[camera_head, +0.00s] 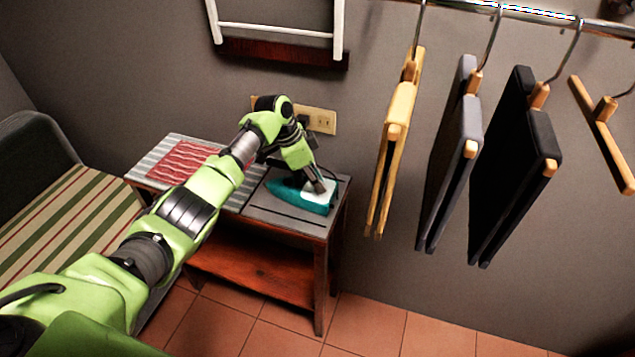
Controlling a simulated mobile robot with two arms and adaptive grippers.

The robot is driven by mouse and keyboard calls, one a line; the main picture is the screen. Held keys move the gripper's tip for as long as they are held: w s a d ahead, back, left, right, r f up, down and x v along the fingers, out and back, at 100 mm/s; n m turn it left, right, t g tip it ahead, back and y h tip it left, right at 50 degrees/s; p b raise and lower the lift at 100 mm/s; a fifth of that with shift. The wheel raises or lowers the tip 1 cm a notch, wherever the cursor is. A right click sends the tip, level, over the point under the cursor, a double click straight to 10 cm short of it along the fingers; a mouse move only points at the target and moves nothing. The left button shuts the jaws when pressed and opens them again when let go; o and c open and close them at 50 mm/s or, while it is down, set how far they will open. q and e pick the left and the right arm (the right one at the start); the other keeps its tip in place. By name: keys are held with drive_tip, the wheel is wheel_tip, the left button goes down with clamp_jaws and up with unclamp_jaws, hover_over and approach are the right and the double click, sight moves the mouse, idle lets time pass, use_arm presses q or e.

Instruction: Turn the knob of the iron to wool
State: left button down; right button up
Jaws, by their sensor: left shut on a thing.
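The teal and white iron (303,198) lies on the right end of a small side table (260,210) by the wall. My left arm reaches across from the lower left. My left gripper (318,186) is at the top of the iron, pointing down and shut on a part there, seemingly the knob. The gripper hides the knob, so its setting cannot be read. My right gripper is not in view.
A red striped cloth (182,160) lies on the table's left part. A wall socket (320,120) is behind the iron. Clothes on hangers (455,150) hang from a rail at the right. A striped armchair (65,220) stands at the left.

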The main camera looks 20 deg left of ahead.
use_arm(q)
drive_tip(key=c, duration=1.9)
unclamp_jaws()
drive_tip(key=v, duration=1.2)
